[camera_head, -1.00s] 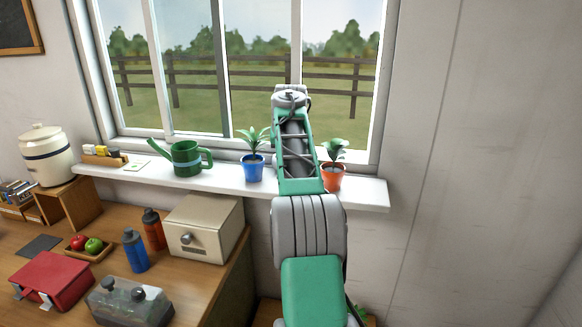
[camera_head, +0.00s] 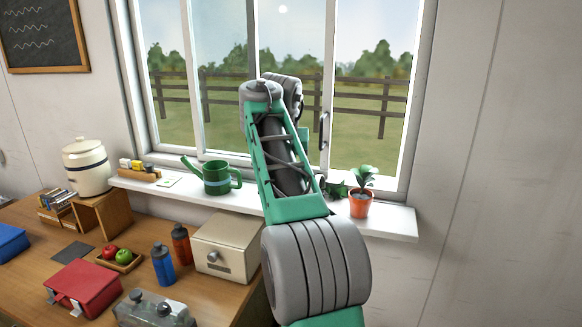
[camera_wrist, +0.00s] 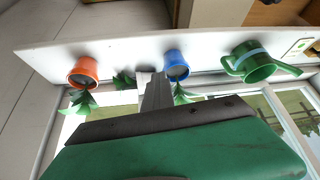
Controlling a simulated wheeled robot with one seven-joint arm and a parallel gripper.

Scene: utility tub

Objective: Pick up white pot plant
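Green leaves (camera_wrist: 124,80) show between the orange and blue pots in the wrist view, which is upside down. They also show low beside my arm in the head view (camera_head: 337,189). No white pot stands out clearly under them; white against the white sill is hard to tell. My gripper (camera_wrist: 157,92) reaches toward the sill in the wrist view, close beside these leaves, with its dark finger part between them and the blue pot. Its opening cannot be made out. In the head view my arm hides most of it.
The white windowsill (camera_head: 397,222) holds an orange pot plant (camera_head: 361,203) at right and a green watering can (camera_head: 216,178) at left. A blue pot plant (camera_wrist: 177,66) stands near my gripper. The window is behind; a beige box (camera_head: 226,246) stands on the desk below.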

